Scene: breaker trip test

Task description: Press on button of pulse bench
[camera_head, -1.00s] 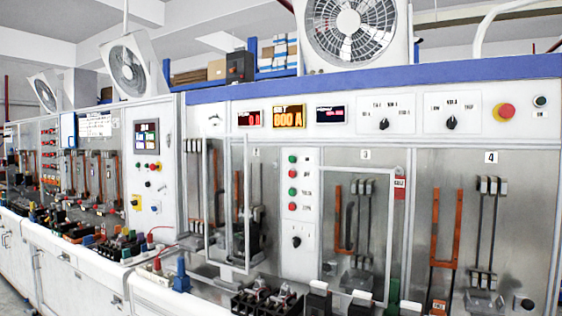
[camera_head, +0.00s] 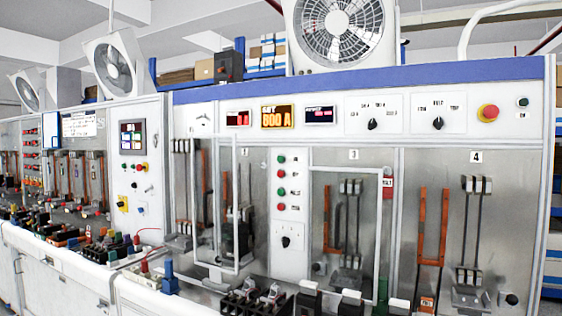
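The test bench (camera_head: 360,81) with a blue top band fills the middle and right. A small dark round button (camera_head: 523,102) with a small label under it is at the panel's far upper right. Left of it is a large red button (camera_head: 489,113) on a yellow base. A white strip in the middle carries a column of green (camera_head: 282,159) and red (camera_head: 281,174) buttons; their labels are too small to read for sure. An amber display (camera_head: 277,117) seems to read "SET 500 A". Neither of my grippers is in view.
Two black selector knobs (camera_head: 438,123) are on the upper panel. A white-framed door (camera_head: 315,225) stands before bay 3. Black terminal blocks (camera_head: 250,298) and a blue clamp (camera_head: 170,276) sit on the front ledge. Another bench (camera_head: 140,180) extends to the left.

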